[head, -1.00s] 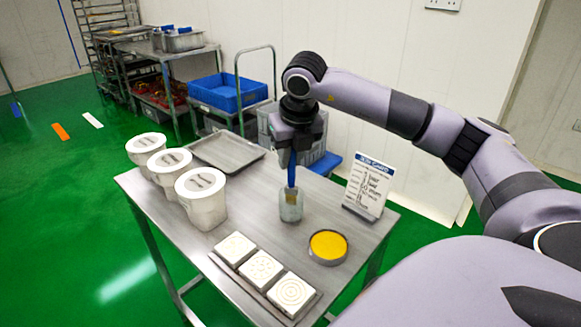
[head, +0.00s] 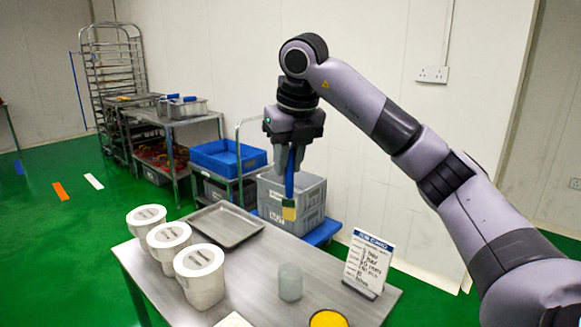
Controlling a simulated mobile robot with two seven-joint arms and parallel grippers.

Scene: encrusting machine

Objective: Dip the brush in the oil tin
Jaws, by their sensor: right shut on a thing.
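My right gripper (head: 290,158) is shut on the blue handle of the brush (head: 290,185) and holds it upright in the air. The brush's pale yellowish bristle end (head: 289,209) points down, above and apart from a small clear jar (head: 290,283) on the table. The round tin of yellow oil (head: 328,319) stands at the bottom edge of the view, to the right of and nearer than the jar, partly cut off. My left gripper is not in view.
Several lidded white tubs, one at the front (head: 200,278), stand on the left of the steel table (head: 250,297). An empty metal tray (head: 222,224) lies at the back left. A job card stand (head: 367,263) is at the right. A white mould block (head: 233,321) shows at the bottom edge.

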